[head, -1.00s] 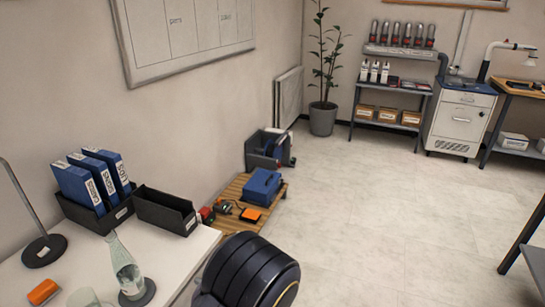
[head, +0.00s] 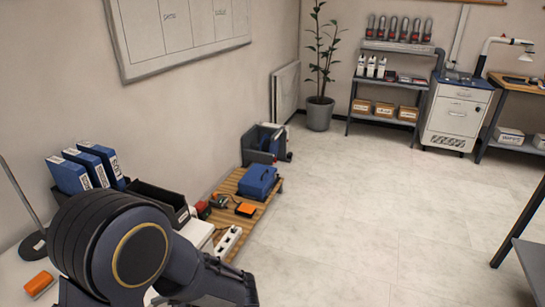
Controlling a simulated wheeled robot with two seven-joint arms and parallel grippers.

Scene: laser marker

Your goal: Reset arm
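One of my arms fills the lower left of the head view, with a large dark round joint and a dark link reaching right along the bottom edge. I take it for my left arm, as it is on the left side. I see no fingertips of either gripper. The arm covers much of the white desk (head: 14,266) and hides what stands in its middle.
On the desk are blue binders (head: 70,176), an orange object (head: 39,283) and a lamp base (head: 34,246). Beyond is a wooden pallet (head: 228,187) with a blue toolbox (head: 258,181) and white power strip (head: 228,242). The floor (head: 360,210) at centre right is clear.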

